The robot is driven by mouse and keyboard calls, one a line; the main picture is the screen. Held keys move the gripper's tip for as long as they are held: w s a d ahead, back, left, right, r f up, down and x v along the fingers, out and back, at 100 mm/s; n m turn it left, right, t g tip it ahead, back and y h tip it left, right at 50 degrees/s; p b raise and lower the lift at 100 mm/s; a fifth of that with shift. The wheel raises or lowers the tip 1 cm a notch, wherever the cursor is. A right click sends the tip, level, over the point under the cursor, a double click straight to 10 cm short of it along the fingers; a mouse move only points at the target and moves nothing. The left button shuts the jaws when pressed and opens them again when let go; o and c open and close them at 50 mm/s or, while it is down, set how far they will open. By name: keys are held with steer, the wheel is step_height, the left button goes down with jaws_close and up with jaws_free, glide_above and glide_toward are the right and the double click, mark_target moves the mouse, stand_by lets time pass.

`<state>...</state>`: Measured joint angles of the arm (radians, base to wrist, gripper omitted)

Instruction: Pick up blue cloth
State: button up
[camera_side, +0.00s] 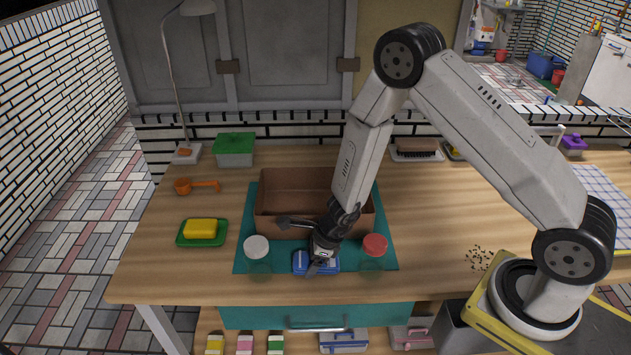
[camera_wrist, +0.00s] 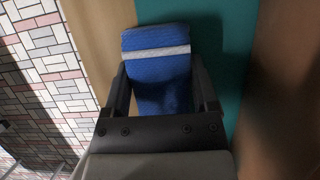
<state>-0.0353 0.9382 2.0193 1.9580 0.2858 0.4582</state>
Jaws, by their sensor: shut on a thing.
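The blue cloth (camera_side: 301,262) lies folded on the teal mat (camera_side: 246,225) near the table's front edge in the side view. In the wrist view the blue cloth (camera_wrist: 158,62) has a white stripe across it and sits between my two fingers. My gripper (camera_side: 317,266) points down at the cloth and is shut on it. In the wrist view my gripper (camera_wrist: 162,92) has one finger on each side of the cloth. Part of the cloth is hidden behind the fingers in the side view.
A brown open box (camera_side: 285,180) stands just behind the cloth. A white-lidded jar (camera_side: 256,246) is to the left and a red-lidded jar (camera_side: 375,245) to the right. A yellow sponge (camera_side: 201,229) lies on a green tray (camera_side: 183,240) farther left.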

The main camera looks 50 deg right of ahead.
steer(key=shift+r, duration=0.1)
steer(key=shift+r, duration=5.05)
